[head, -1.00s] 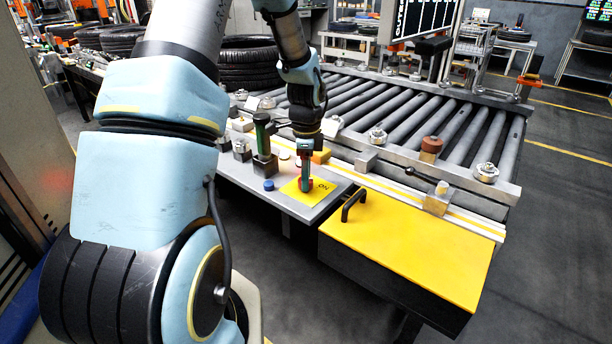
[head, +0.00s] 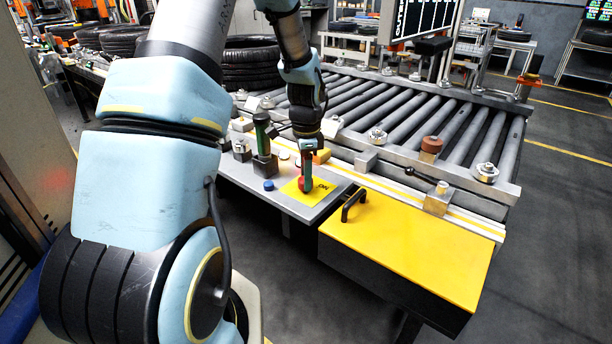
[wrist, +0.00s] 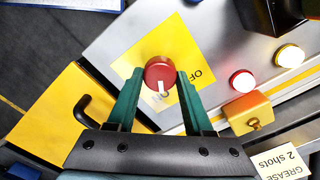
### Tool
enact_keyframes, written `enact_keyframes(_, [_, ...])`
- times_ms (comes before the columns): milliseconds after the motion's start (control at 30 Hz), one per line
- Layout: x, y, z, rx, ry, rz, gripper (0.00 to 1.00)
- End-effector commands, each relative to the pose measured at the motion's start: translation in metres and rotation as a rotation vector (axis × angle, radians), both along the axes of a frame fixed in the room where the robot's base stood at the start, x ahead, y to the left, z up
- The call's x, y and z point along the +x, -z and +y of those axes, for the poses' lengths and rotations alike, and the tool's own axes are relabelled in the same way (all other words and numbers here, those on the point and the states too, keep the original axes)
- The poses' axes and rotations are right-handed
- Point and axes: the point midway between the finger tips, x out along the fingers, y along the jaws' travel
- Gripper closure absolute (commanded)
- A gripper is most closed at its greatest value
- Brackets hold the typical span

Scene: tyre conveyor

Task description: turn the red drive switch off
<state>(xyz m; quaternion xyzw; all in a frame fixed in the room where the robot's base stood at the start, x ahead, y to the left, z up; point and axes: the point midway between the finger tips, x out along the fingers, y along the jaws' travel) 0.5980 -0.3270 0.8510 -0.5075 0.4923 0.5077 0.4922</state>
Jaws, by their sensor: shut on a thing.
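The red drive switch (wrist: 160,72) is a round knob with a white pointer line, on a yellow plate (wrist: 201,52) on the grey panel. In the wrist view its pointer aims toward the bottom of the picture, while lettering that looks like OFF lies to its right; fainter lettering lies below it. My gripper (head: 306,183) points down at the switch, its green fingers on either side of the knob and shut on it. In the head view the fingers partly hide the knob, and ON shows on the plate to the right.
A yellow box lid (head: 415,245) with a black handle (head: 353,204) adjoins the panel.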

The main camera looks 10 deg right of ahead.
Motion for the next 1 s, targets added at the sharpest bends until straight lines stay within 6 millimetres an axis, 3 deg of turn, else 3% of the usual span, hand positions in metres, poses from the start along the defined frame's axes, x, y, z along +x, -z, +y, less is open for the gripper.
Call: enact_keyframes(1000, [0.0011, -0.0004, 0.0011, 0.001, -0.96, 0.0, 1.0])
